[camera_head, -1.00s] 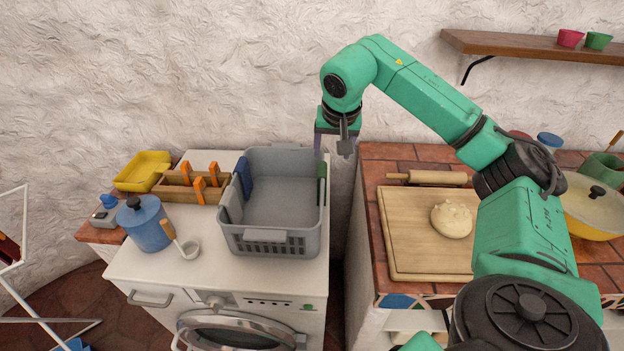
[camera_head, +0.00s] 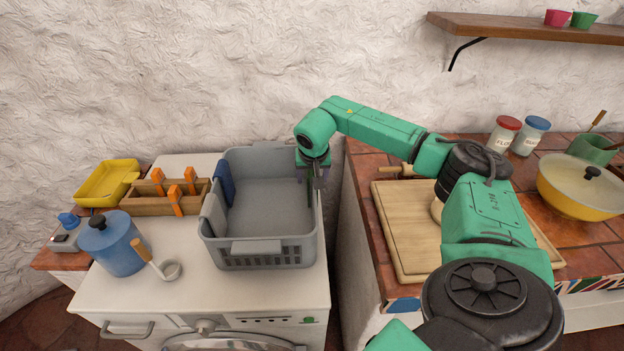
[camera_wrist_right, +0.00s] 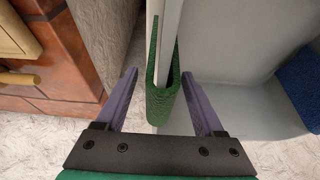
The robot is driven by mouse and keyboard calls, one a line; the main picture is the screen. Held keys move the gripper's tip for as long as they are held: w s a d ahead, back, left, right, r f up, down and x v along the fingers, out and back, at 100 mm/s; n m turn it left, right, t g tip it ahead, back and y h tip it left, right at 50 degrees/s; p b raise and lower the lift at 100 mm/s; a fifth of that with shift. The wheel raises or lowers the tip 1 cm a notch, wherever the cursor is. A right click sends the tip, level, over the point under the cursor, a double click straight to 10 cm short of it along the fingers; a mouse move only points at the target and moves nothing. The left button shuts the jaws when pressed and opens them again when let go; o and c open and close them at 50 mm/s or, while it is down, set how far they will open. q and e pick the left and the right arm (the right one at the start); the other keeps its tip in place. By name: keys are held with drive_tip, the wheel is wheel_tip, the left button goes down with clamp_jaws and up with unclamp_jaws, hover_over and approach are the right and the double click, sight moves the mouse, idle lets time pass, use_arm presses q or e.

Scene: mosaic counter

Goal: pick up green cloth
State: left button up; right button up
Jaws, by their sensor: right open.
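The green cloth (camera_wrist_right: 163,102) hangs folded over the right wall of the grey basket (camera_head: 262,248). In the right wrist view it lies between the two fingers of my right gripper (camera_wrist_right: 158,74), one finger on each side of the wall. The fingers are open and apart from the cloth. In the head view my right gripper (camera_head: 318,180) is at the basket's right rim and mostly hides the cloth. My left gripper is not in view.
A blue cloth (camera_head: 226,183) and a grey cloth (camera_head: 214,214) hang on the basket's left wall. The basket stands on a white washing machine (camera_head: 190,290). A tiled counter with a wooden board (camera_head: 400,235) is right of a narrow gap. The basket's middle looks empty.

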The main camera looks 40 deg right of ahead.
drive_tip(key=x, duration=0.2)
drive_tip(key=shift+w+d+f, duration=0.1)
drive_tip(key=shift+w+f, duration=0.05)
drive_tip(key=shift+f, duration=0.2)
drive_tip(key=shift+r, duration=0.1)
clamp_jaws()
